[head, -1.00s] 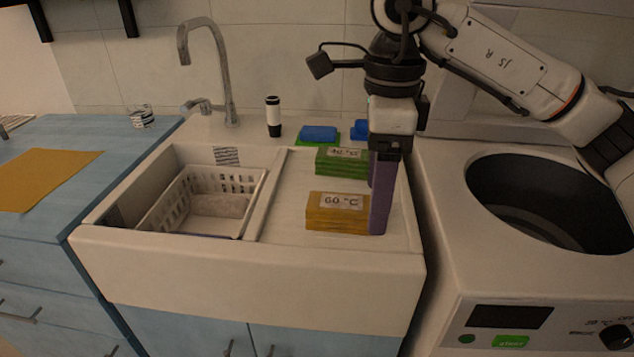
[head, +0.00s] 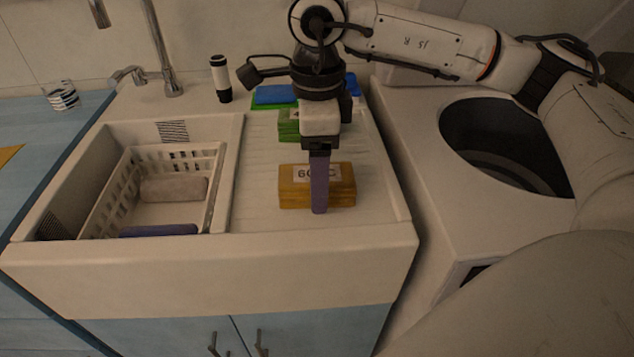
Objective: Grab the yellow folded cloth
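The yellow folded cloth (head: 338,198) is a thick stack with a white temperature label, partly covered, lying on the ribbed drainboard right of the sink basin. My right gripper (head: 319,182) points down at it from above. One purple finger hangs in front of the cloth's near face and covers part of the label. The other finger is hidden, so I cannot tell whether the gripper is closed on the cloth. The cloth rests on the drainboard. My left gripper is not in view.
A green folded cloth (head: 289,126) and a blue one (head: 276,95) lie behind. A white basket (head: 101,196) with grey and purple items sits in the basin. A black-and-white bottle (head: 221,79) stands by the faucet (head: 160,50). A top-opening washer (head: 421,178) stands right.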

